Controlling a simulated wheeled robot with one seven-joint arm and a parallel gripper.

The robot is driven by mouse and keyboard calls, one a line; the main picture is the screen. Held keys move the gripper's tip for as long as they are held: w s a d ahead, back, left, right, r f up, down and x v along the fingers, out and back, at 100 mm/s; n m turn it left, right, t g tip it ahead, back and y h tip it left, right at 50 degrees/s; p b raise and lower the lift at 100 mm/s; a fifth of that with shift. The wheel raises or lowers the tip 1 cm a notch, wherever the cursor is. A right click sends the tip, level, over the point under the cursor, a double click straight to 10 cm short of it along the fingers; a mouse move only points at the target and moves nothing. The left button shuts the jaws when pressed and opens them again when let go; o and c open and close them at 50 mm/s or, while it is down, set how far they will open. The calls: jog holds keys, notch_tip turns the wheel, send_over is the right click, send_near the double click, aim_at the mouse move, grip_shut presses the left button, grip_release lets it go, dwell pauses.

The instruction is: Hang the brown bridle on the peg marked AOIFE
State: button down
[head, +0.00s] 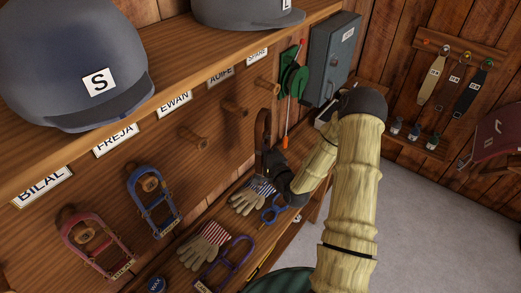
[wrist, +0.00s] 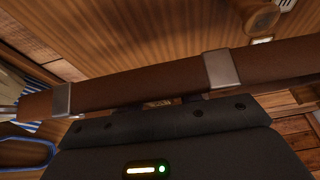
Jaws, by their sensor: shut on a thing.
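The brown bridle (head: 263,130) hangs upright as a dark loop in the head view, right of the pegs. My gripper (head: 271,160) is shut on it near its lower part. In the wrist view, the brown strap (wrist: 150,87) with two metal keepers crosses just in front of my gripper (wrist: 170,105). The AOIFE label (head: 220,77) is on the shelf edge, and the bare wooden AOIFE peg (head: 236,108) is below it. The bridle is apart from this peg, to its right. A round wooden peg (wrist: 262,18) shows at the wrist view's top right; its label is unreadable.
Bare pegs flank AOIFE: EWAN (head: 194,138) and SPARE (head: 268,86). A red bridle (head: 98,245) and a blue bridle (head: 153,203) hang at left. Gloves (head: 205,245) lie on the lower shelf. A green reel (head: 292,79) and grey box (head: 332,60) are at right.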

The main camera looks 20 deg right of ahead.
aim_at(232, 134)
jog(key=shift+w+a, duration=0.1)
jog(key=shift+w+a+f+p, duration=0.1)
jog(key=shift+w+a+p, duration=0.1)
jog(key=shift+w+a, duration=0.9)
jog(key=shift+w+a+f+p, duration=0.1)
jog(key=shift+w+a+p, duration=0.15)
jog(key=shift+w+a, duration=0.85)
jog(key=shift+w+a+f+p, duration=0.15)
jog(key=shift+w+a, duration=0.4)
jog(key=shift+w, duration=1.05)
jog(key=shift+w+a+f+b, duration=0.35)
jog(key=shift+w+f+b, duration=0.15)
jog(key=shift+b, duration=0.35)
jog(key=c, duration=0.9)
grip_release()
